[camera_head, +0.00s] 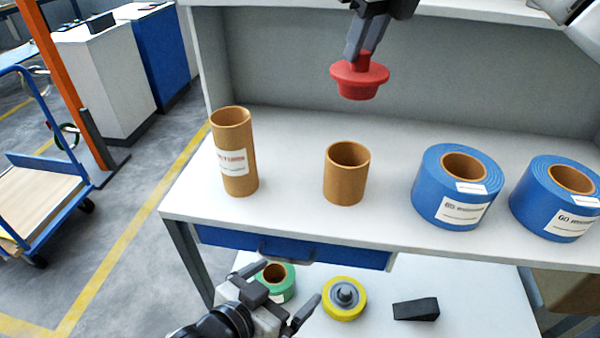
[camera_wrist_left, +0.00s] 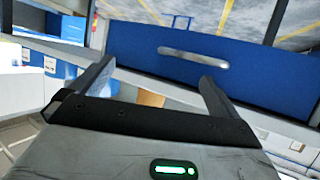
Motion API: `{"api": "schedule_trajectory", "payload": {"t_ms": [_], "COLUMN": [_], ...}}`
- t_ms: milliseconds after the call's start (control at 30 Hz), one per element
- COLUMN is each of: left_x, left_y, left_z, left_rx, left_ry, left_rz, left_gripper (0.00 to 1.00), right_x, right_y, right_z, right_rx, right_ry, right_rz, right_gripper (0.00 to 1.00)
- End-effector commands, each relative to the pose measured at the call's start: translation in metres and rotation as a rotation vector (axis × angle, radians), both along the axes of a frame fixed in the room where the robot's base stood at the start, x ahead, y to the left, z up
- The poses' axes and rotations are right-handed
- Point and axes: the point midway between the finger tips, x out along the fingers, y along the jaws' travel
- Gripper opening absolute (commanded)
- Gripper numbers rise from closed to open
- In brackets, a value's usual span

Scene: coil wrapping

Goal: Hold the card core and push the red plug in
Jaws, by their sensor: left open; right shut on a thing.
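Two brown card cores stand upright on the white tabletop, open at the top. The tall card core (camera_head: 235,155), with a white label, is at the left. The short card core (camera_head: 346,174) stands to its right. My right gripper (camera_head: 362,52) is shut on the red plug (camera_head: 359,78) and holds it in the air above and slightly right of the short core, clear of it. My left gripper (camera_head: 284,293) is open and empty, low in front of the table's front edge. The left wrist view shows its spread fingers (camera_wrist_left: 155,85) with nothing between them.
Two blue coils (camera_head: 432,205) stand on the tabletop at the right. A blue drawer (camera_head: 340,254) with a handle is under the table edge. A lower shelf holds a green coil (camera_head: 285,286), a yellow roll (camera_head: 330,308) and a black wedge (camera_head: 416,309). A trolley (camera_head: 50,200) stands left.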

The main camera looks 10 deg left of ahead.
Motion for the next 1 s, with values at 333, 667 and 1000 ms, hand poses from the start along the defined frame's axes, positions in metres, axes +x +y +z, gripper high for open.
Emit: {"api": "schedule_trajectory", "payload": {"t_ms": [333,667,1000], "left_x": [0.068,0.100,0.128], "left_y": [-0.035,-0.013,-0.029], "left_z": [0.108,0.146,0.138], "left_rx": [-0.018,0.018,0.018], "left_ry": [-0.104,-0.034,-0.026], "left_rz": [-0.218,-0.179,-0.170], "left_gripper": [1.00,1.00,1.00], "right_x": [0.000,0.000,0.000], "right_y": [0.000,0.000,0.000], "right_z": [0.000,0.000,0.000], "right_rx": [0.000,0.000,0.000], "right_ry": [0.000,0.000,0.000], "right_rz": [0.001,0.001,0.001], "right_gripper": [0.00,0.00,0.00]}}
